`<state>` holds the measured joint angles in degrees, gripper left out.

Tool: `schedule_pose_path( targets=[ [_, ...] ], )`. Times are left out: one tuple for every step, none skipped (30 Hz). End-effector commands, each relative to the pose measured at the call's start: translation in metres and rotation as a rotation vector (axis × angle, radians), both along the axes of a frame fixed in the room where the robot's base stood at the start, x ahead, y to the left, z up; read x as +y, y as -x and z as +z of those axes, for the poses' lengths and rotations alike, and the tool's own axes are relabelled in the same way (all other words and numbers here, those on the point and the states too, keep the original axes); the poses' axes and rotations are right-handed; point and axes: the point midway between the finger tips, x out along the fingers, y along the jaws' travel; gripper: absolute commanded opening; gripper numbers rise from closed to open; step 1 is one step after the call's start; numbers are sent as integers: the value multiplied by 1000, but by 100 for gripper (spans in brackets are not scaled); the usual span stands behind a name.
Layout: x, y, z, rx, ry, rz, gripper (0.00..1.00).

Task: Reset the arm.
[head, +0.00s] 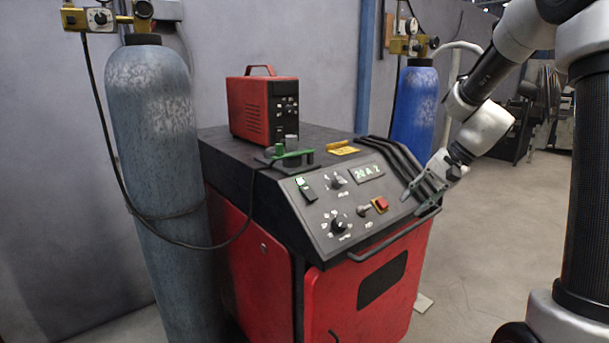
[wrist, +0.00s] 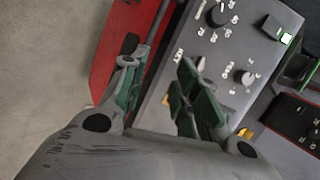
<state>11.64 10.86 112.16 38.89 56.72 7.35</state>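My gripper (head: 422,198) is at the right end of the control panel of a red and black welding machine (head: 385,285), by the panel's front handle bar (head: 395,238). In the wrist view my gripper (wrist: 158,82) shows two greenish-grey fingers spread apart, with nothing held between them. The handle bar and the edge of the grey control panel (wrist: 215,65) show beyond the fingers. I cannot tell whether a finger touches the bar or panel. My arm reaches in from the upper right in the head view.
A red box (head: 262,108) and green clamp (head: 290,155) sit on top. A grey cylinder (head: 155,190) stands left, a blue cylinder (head: 414,110) behind. Open floor (head: 480,250) lies right.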

Motion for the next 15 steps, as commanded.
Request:
schedule_pose_path(
  targets=[
    [-6, 23, -1, 8, 52, 50, 30],
    [-10, 38, 0, 9, 89, 86, 30],
    [-15, 58, 2, 9, 136, 134, 30],
    [-19, 71, 4, 6, 171, 167, 30],
    [-21, 84, 7, 4, 202, 200, 30],
    [-25, 101, 10, -3, 245, 242, 30],
    [-28, 114, 14, -9, 278, 274, 30],
    [-31, 127, 17, -17, 311, 305, 30],
    [-35, 144, 21, -29, 355, 347, 30],
    [-37, 157, 25, -39, 391, 378, 30],
    [-40, 170, 28, -51, 424, 409, 30],
    [-44, 187, 32, -69, 472, 448, 30],
    [-47, 199, 35, -84, 507, 476, 30],
    [-49, 210, 38, -100, 539, 499, 30],
    [-52, 223, 41, -122, 577, 526, 30]
  ],
)
